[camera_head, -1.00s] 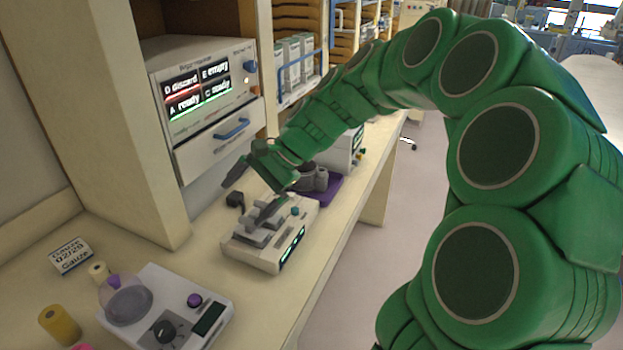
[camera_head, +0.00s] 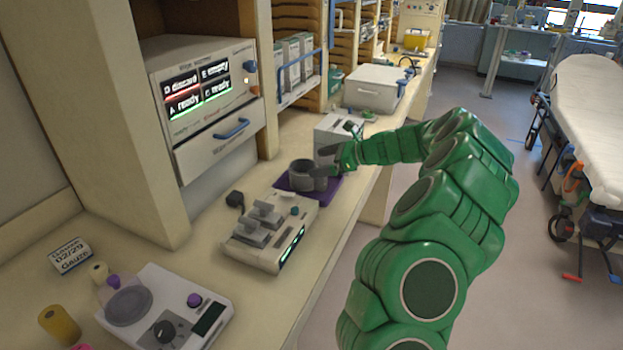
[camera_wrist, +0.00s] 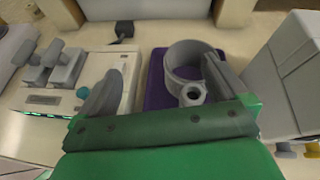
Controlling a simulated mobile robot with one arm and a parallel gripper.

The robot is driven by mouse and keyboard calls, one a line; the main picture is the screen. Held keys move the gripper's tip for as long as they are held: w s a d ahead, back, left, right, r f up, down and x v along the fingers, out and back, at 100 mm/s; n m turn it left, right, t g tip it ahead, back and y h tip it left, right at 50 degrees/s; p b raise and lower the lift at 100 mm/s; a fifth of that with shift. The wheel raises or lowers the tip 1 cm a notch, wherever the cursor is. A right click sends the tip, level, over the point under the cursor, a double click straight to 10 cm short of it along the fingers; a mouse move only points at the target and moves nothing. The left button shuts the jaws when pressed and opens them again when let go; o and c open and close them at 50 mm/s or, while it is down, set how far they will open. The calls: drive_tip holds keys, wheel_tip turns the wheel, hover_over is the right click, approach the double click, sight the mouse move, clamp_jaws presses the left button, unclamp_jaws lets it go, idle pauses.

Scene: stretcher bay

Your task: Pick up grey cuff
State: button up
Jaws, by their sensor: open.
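The grey cuff (camera_head: 304,175) is a ring-shaped band standing on a purple mat (camera_head: 290,187) on the counter. In the wrist view the cuff (camera_wrist: 186,66) shows as an open ring with a small round fitting at its front, on the purple mat (camera_wrist: 155,96). My gripper (camera_head: 325,162) is at the cuff's right side in the head view. In the wrist view my gripper (camera_wrist: 157,85) is open, its left finger over the edge of the white device and its right finger overlapping the cuff's right side. I cannot tell whether that finger touches the cuff.
A white device with grey blocks (camera_head: 270,231) stands just before the mat. A white box unit (camera_head: 338,130) stands close behind it. A scale-like device (camera_head: 165,305) is at the front left. The aisle to the right is open floor, with a stretcher (camera_head: 583,110) beyond.

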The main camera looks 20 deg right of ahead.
drive_tip(key=w+d+f+m+t+h, duration=0.1)
drive_tip(key=d+f+m, duration=0.2)
drive_tip(key=d, duration=0.3)
drive_tip(key=shift+s+f+x, duration=0.1)
drive_tip(key=shift+x, duration=1.9)
drive_tip(key=shift+s+f+x, duration=0.1)
drive_tip(key=shift+x, duration=1.85)
drive_tip(key=shift+a, duration=0.1)
drive_tip(key=shift+c, duration=0.2)
drive_tip(key=c, duration=0.8)
drive_tip(key=shift+r, duration=0.45)
wheel_tip(320, 180, up, 3)
drive_tip(key=shift+f, duration=0.2)
drive_tip(key=s+a+r, duration=0.1)
drive_tip(key=s+r, duration=0.2)
drive_tip(key=s, duration=0.1)
drive_tip(key=s+a+r, duration=0.1)
drive_tip(key=s+r, duration=0.2)
drive_tip(key=s, duration=0.2)
drive_tip(key=s+a+r, duration=0.1)
drive_tip(key=s+r, duration=0.2)
drive_tip(key=s, duration=0.1)
drive_tip(key=shift+s+a+r, duration=0.15)
drive_tip(key=shift+s+r, duration=0.1)
drive_tip(key=shift+s, duration=0.1)
